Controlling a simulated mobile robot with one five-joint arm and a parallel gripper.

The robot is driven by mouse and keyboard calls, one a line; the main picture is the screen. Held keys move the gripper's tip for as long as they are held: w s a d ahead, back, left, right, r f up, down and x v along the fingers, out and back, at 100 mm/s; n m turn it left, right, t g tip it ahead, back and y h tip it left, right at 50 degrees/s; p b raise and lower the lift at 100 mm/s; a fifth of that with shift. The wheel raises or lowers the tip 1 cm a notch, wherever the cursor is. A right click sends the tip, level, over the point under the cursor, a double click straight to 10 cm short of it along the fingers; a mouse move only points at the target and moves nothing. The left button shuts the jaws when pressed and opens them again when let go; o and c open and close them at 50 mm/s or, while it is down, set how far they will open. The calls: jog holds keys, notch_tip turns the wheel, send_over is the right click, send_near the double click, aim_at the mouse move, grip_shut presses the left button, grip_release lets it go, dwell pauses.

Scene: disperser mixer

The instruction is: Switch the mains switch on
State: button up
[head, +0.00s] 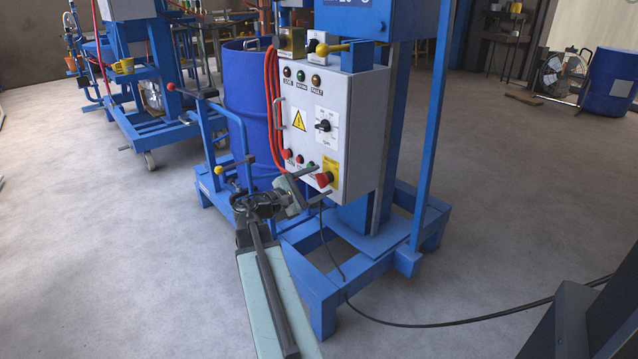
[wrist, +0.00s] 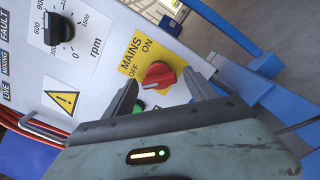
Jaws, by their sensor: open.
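The mains switch (wrist: 158,75) is a red rotary knob on a yellow plate (wrist: 133,60) marked MAINS, ON and OFF. In the head view the switch (head: 324,179) sits at the lower right of the grey control panel (head: 345,100). I cannot tell clearly which mark the knob points to. My gripper (wrist: 161,79) is open, with one finger on each side of the knob in the wrist view. Whether the fingers touch it cannot be told. In the head view my gripper (head: 312,184) is at the panel's lower edge, close to the switch.
The panel also has a black rpm dial (head: 323,125), lamps, small push buttons and a metal handle (head: 277,113). A red hose (head: 270,95) hangs at its left. The blue machine frame (head: 320,290) stands below. A black cable (head: 440,325) crosses the floor.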

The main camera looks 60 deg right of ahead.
jog(key=shift+d, duration=0.25)
jog(key=c, duration=1.4)
jog(key=shift+s, duration=0.1)
jog(key=shift+m, duration=0.4)
jog(key=m, duration=0.4)
jog(key=shift+r, duration=0.1)
jog(key=m, duration=0.4)
jog(key=shift+r+m, duration=0.1)
jog(key=shift+m, duration=0.2)
jog(key=m, duration=0.8)
jog(key=shift+r+p, duration=0.1)
jog(key=shift+p, duration=0.2)
jog(key=shift+m, duration=0.4)
